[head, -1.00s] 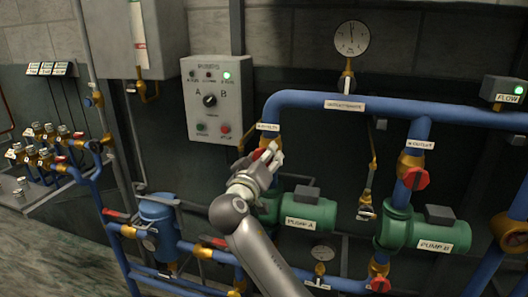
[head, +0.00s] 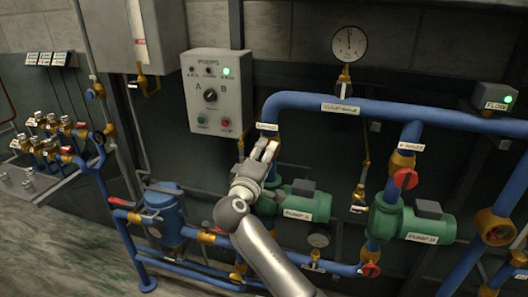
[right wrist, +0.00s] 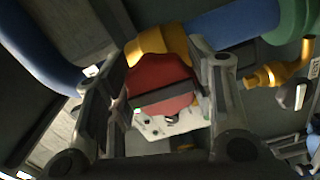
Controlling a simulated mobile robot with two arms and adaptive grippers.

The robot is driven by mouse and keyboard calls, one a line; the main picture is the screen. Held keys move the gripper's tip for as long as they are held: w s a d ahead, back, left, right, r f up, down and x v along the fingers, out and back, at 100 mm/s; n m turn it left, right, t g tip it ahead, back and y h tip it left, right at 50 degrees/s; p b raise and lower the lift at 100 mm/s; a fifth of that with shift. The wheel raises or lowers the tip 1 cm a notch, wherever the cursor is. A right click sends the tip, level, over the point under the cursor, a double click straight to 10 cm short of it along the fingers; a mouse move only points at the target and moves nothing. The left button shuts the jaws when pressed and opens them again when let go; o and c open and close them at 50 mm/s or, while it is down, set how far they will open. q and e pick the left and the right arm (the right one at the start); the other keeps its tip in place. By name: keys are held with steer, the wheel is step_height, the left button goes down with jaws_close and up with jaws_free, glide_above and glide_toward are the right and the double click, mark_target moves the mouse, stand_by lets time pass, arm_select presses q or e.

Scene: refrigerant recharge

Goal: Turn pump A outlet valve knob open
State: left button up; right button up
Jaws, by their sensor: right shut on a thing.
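The pump A outlet valve knob (right wrist: 158,82) is red and sits on a yellow valve body (right wrist: 150,42) in the right wrist view. My right gripper (head: 264,149) is at this valve, above green pump A (head: 303,205), and mostly covers the knob in the head view. In the right wrist view its two fingers stand on either side of the knob, shut on it. The outlet label (head: 267,127) shows just above the fingers. My left gripper is in neither view.
A blue pipe (head: 300,101) runs above the gripper. Pump B (head: 427,224) stands to the right, with its red outlet knob (head: 405,178). A grey control box (head: 217,93) hangs at upper left. A blue filter canister (head: 162,213) stands left of my arm.

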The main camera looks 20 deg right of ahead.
steer(key=shift+n, duration=0.3)
steer(key=o, duration=1)
steer(key=shift+o, duration=0.2)
steer(key=v, duration=1.2)
steer(key=shift+f, duration=0.1)
